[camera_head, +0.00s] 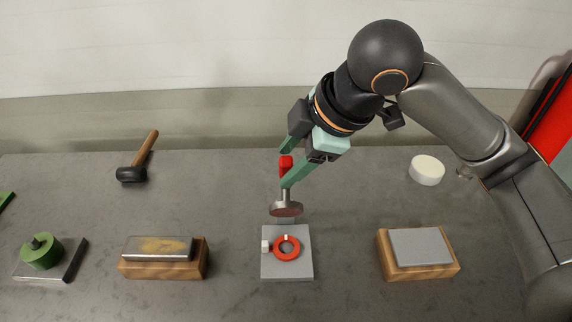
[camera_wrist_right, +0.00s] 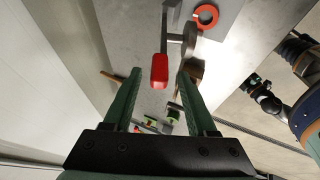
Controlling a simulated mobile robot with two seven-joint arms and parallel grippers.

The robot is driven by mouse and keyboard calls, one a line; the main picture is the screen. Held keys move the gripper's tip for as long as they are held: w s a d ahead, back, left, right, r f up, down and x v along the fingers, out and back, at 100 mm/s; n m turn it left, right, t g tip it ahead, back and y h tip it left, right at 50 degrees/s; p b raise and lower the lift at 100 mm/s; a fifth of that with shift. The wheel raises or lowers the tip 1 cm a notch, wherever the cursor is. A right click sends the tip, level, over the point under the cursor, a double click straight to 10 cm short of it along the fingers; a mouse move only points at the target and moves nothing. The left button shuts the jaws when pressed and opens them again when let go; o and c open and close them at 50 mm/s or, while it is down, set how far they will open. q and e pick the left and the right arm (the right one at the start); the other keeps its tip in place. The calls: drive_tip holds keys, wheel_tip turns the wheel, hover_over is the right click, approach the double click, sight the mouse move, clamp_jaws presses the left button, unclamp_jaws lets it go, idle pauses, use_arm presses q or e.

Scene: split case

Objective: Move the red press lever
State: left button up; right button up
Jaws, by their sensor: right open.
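The red press lever (camera_head: 286,166) is a short red grip at the top of the press, above a round metal press head (camera_head: 286,209). My right gripper (camera_head: 287,168) is open, with its green fingers on either side of the red grip. In the right wrist view the red lever (camera_wrist_right: 159,70) shows between the two open fingers (camera_wrist_right: 159,75), with a gap on each side. The grey press base (camera_head: 299,273) stands below, bearing a red ring (camera_head: 275,255) and a small white block (camera_head: 265,246).
A hammer (camera_head: 144,152) lies at the back left. A wooden block with a metal plate (camera_head: 165,269) and a green part on a plate (camera_head: 42,252) are at left. A wooden block with a grey pad (camera_head: 450,269) and a white disc (camera_head: 427,170) are at right.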

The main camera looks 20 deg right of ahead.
drive_tip(key=shift+x, duration=0.9)
drive_tip(key=shift+c, duration=0.2)
clamp_jaws()
idle(0.7)
